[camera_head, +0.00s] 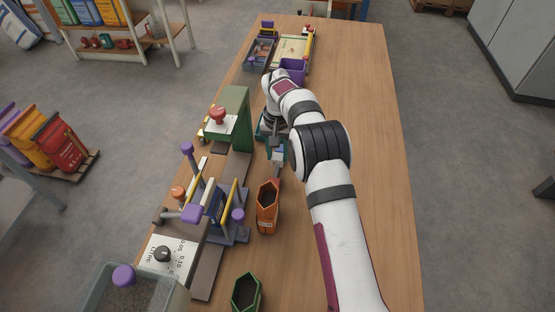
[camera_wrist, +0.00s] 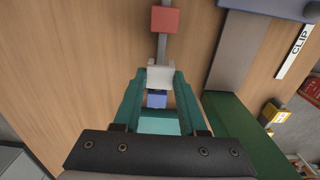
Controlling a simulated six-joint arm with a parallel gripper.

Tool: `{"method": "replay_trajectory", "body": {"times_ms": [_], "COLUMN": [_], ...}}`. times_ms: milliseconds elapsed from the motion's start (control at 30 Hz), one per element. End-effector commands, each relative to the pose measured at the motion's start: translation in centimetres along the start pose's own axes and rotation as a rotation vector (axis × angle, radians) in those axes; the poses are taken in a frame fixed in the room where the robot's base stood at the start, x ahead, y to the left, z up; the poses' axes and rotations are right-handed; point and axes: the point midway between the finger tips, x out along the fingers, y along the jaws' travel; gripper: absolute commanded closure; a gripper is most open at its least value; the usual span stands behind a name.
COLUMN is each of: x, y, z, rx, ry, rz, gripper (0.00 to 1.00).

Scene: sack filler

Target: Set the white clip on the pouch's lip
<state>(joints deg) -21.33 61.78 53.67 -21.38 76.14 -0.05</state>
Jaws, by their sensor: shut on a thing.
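My gripper (camera_head: 277,150) is over the table, beyond the orange pouch. In the wrist view, the teal fingers of my gripper (camera_wrist: 160,73) are shut on the white clip (camera_wrist: 160,78), one finger on each side. The clip sits in line with a narrow grey rail (camera_wrist: 162,46); I cannot tell whether it still touches it. An open orange pouch (camera_head: 267,208) stands upright on the table, nearer the camera than my gripper. An open dark green pouch (camera_head: 246,293) stands at the near edge of the picture.
A red block (camera_wrist: 165,20) is on the rail ahead, and a blue block (camera_wrist: 157,100) lies between my fingers. A green press stand (camera_head: 236,105) and a purple-knobbed fixture (camera_head: 215,205) stand to the left. Purple bin (camera_head: 292,69) is at the back. The table's right side is clear.

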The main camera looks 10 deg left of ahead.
Motion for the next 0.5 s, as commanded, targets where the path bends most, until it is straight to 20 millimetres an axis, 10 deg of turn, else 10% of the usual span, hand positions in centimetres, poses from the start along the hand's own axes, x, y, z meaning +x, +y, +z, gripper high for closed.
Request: {"method": "replay_trajectory", "body": {"times_ms": [500], "x": [-6.9], "y": [10.4], "z": [1.8], "rx": [0.002], "ry": [0.001], "rz": [0.000], "gripper": [1.00]}}
